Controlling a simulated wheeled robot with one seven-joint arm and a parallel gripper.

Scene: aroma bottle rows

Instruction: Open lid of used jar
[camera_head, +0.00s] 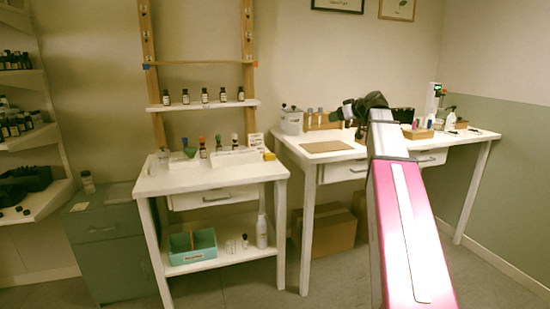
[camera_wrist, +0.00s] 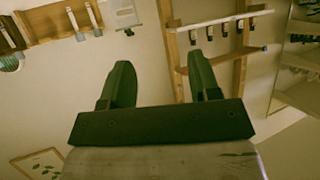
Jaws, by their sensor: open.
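A white jar (camera_head: 291,122) with a lid and a small dark knob stands at the back left of the right-hand table. I take it for the used jar; its label is too small to read. The lid appears to be on. The jar also shows upside down at the top edge of the wrist view (camera_wrist: 124,14), partly cut off. My gripper (camera_head: 340,113) is to the right of the jar, above the table, and apart from it. In the wrist view my gripper (camera_wrist: 160,62) has its two green fingers spread with nothing between them.
A wooden rack (camera_head: 325,126) with slim bottles stands beside the jar, close to my gripper. A brown board (camera_head: 326,147) lies in front. The left table (camera_head: 185,183) holds small bottles and a funnel. A wooden ladder shelf (camera_head: 204,105) with several bottles rises behind it.

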